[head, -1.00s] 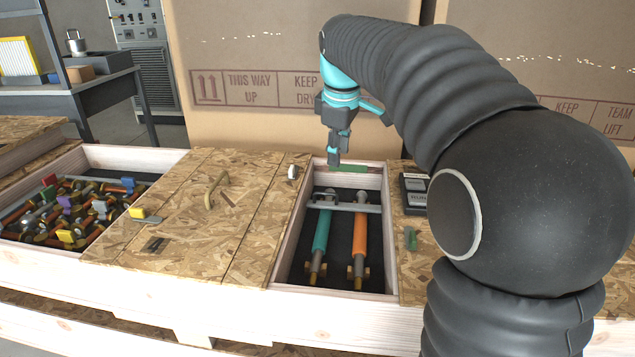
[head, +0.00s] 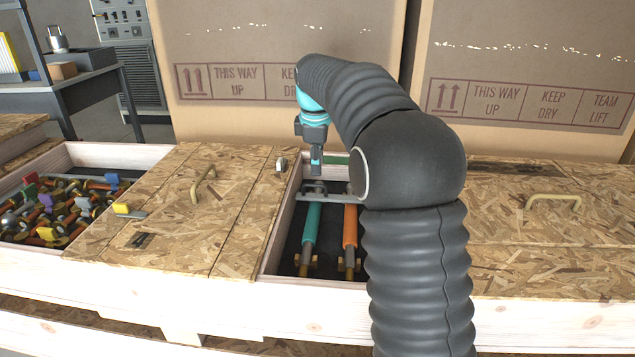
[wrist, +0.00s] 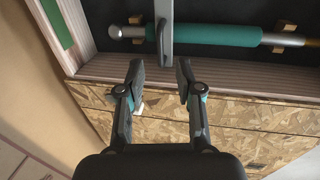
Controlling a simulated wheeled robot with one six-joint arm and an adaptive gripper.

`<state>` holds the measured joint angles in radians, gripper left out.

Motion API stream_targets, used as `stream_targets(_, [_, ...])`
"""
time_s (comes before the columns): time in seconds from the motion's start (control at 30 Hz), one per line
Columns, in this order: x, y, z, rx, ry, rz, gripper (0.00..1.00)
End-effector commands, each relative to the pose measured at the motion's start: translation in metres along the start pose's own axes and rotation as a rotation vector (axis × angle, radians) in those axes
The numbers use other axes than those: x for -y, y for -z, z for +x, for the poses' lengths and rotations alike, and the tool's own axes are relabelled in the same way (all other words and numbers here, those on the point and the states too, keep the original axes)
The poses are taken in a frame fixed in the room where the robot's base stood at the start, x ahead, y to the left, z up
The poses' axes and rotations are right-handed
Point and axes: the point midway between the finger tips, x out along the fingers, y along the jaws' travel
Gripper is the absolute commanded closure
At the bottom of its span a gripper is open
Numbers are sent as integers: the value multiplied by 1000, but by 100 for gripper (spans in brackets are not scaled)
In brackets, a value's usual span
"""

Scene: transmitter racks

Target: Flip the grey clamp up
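The grey clamp (head: 340,196) is a flat bar lying across the teal tube (head: 312,228) and the orange tube (head: 350,232) in the open crate bay. Its right end is hidden behind my arm in the head view. In the wrist view the clamp (wrist: 166,28) crosses the teal tube (wrist: 215,35) and its near end points between my fingertips. My gripper (wrist: 160,70) is open and empty, its fingers apart on either side of that end. In the head view my gripper (head: 316,170) is above the bay's far left part. I cannot tell whether it touches the clamp.
A wooden lid (head: 170,225) with a handle lies left of the bay, and a small pale knob (head: 281,165) stands near its edge. The bay's wooden wall (wrist: 190,68) is close to my fingers. Another lid (head: 535,240) lies right. Tall cartons (head: 230,45) stand behind.

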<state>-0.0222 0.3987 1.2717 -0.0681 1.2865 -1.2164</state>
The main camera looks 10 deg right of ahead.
Motion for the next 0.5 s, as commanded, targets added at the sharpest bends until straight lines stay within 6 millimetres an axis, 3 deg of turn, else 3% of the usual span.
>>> stream_targets(0.2, [1, 0, 38, 1, 2, 0, 65])
stream_targets(0.5, [0, 0, 59, 0, 1, 1, 65])
